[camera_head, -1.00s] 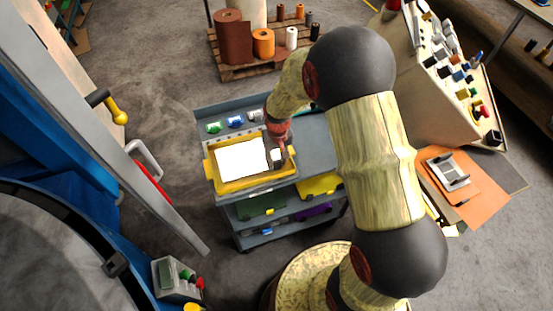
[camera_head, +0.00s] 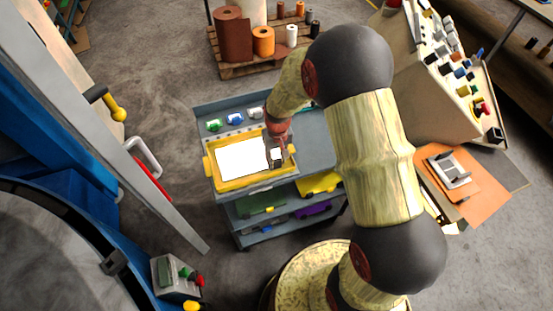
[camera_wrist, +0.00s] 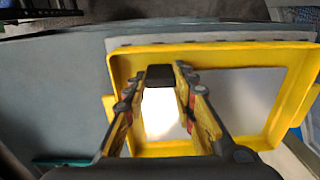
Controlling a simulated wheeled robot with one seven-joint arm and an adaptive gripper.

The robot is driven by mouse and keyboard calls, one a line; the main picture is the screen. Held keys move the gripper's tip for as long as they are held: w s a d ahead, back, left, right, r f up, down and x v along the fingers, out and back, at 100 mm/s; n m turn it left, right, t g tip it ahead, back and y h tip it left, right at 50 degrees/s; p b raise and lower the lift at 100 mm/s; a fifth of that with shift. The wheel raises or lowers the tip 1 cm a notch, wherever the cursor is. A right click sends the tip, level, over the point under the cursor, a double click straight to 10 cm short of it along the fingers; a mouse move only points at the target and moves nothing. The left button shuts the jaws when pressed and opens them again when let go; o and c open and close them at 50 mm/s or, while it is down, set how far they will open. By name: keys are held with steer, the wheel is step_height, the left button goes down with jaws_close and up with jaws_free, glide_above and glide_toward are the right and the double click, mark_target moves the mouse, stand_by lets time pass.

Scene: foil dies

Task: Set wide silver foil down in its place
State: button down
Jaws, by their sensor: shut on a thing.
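My gripper (camera_head: 278,152) points down at the right end of the yellow tray (camera_head: 240,186) on the grey cart. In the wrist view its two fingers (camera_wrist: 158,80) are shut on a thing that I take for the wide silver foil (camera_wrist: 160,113). The foil shows as a bright patch with a dark piece at its top; glare and the fingers hide its outline. In the head view a small pale and dark piece shows below the gripper. I cannot tell whether the foil touches the tray. The tray holds a bright white panel (camera_head: 238,160).
A green roll (camera_head: 213,125), a blue roll (camera_head: 235,118) and a pale roll (camera_head: 256,112) lie in a row behind the tray. The cart top right of the tray (camera_head: 314,153) is clear. A pallet with upright rolls (camera_head: 233,38) stands behind; a sloped control desk (camera_head: 438,85) is at right.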

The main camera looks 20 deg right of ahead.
steer(key=shift+f, duration=0.1)
steer(key=c, duration=1.5)
jaws_free()
steer(key=shift+o, duration=0.6)
step_height(320, 180, up, 12)
steer(key=s+r+t+b, duration=0.3)
steer(key=s+r+t, duration=0.2)
steer(key=s+r, duration=1.3)
steer(key=shift+s+r+b, duration=0.3)
steer(key=shift+s+r, duration=0.1)
steer(key=shift+s, duration=1.65)
